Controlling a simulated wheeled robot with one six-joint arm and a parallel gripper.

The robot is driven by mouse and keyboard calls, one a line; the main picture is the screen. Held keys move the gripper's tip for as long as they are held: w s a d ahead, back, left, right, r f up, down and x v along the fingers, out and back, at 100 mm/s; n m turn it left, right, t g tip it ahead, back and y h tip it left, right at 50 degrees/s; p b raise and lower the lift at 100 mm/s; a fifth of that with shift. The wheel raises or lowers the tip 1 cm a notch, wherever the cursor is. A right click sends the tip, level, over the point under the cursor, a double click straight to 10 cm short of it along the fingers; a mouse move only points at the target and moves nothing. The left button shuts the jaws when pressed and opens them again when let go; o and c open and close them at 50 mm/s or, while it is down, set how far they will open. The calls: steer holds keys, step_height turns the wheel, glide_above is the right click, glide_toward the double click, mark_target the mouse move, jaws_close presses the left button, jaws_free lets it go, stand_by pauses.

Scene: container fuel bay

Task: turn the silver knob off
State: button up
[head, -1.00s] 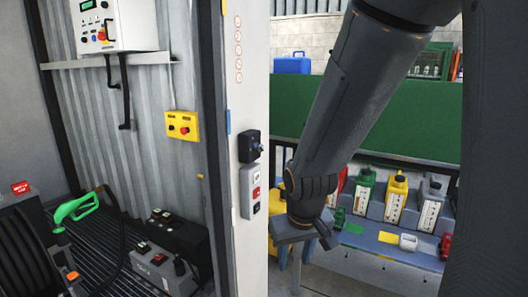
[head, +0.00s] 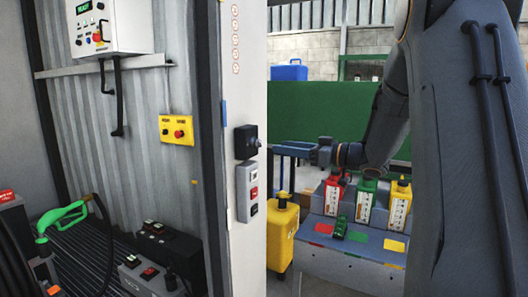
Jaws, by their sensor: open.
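A black switch box (head: 246,142) with a small dark knob on its right side is fixed to the white door post (head: 229,80). I cannot tell the knob's colour. A white control cabinet (head: 108,25) at the upper left carries a green display, several buttons and small knobs. A yellow box (head: 177,130) on the corrugated wall has a red button and a dark knob. No clearly silver knob stands out. My gripper (head: 274,148) is open and empty, pointing left, to the right of the black switch box. Part of my arm hides the scene at right.
A grey box (head: 247,192) with red and dark switches sits below on the post. A bench (head: 330,258) holds red, green and yellow canisters. A yellow container (head: 283,238) stands behind the post. A green nozzle (head: 64,215) and floor boxes are at lower left.

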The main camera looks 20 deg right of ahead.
mark_target(260, 144)
steer(key=p+x, duration=0.1)
steer(key=x, duration=0.6)
steer(key=shift+w+a, duration=0.1)
steer(key=shift+a, duration=0.25)
jaws_close()
